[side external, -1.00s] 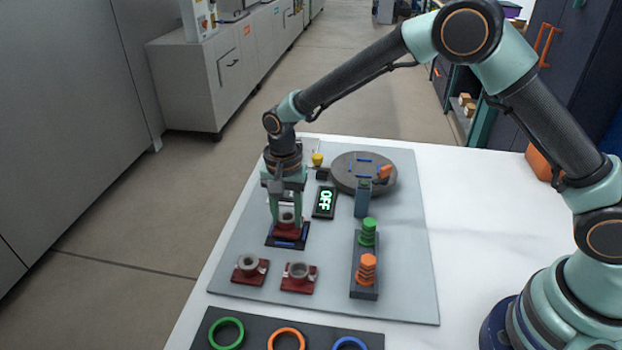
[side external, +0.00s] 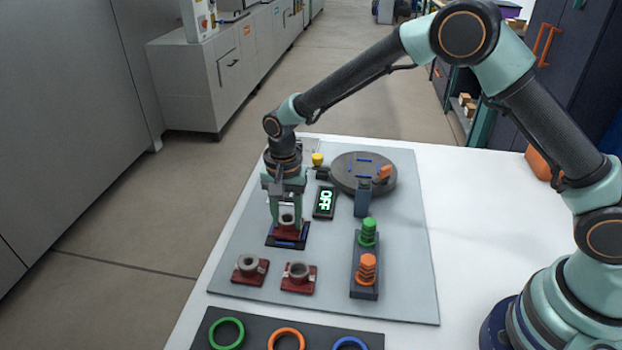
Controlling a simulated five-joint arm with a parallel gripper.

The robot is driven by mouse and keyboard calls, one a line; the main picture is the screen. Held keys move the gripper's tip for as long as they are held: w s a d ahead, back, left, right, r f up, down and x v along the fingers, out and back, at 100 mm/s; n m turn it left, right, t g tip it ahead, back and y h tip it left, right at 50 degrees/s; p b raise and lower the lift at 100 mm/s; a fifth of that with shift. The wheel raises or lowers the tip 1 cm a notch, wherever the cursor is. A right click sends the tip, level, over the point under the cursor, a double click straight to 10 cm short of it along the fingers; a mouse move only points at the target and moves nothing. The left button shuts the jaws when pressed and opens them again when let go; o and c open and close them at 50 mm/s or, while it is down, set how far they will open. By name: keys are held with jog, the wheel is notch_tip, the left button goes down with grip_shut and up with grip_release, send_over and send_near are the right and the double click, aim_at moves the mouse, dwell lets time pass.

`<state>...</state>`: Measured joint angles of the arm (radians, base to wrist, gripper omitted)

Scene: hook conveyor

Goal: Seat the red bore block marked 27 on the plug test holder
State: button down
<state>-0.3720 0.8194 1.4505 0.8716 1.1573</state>
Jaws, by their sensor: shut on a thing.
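My gripper (side external: 287,219) points straight down at the left middle of the grey mat, its fingers closed on a red block (side external: 290,234) with a grey bore ring. The block is low, over a dark pad with blue marks (side external: 275,241); I cannot tell if it touches the pad. This pad may be the test holder; no label is readable. Two similar red blocks with grey rings, a left one (side external: 250,269) and a right one (side external: 299,277), sit on the mat in front. The number 27 is not readable on any block.
A dark stand (side external: 364,291) holds a green plug (side external: 369,232) and an orange plug (side external: 367,269). A ring tray (side external: 257,340) lies in front.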

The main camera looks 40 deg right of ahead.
jog(key=shift+f, duration=0.4)
dwell(0.8)
dwell(0.5)
grip_release()
dwell(0.3)
jog(key=shift+r, duration=3.5)
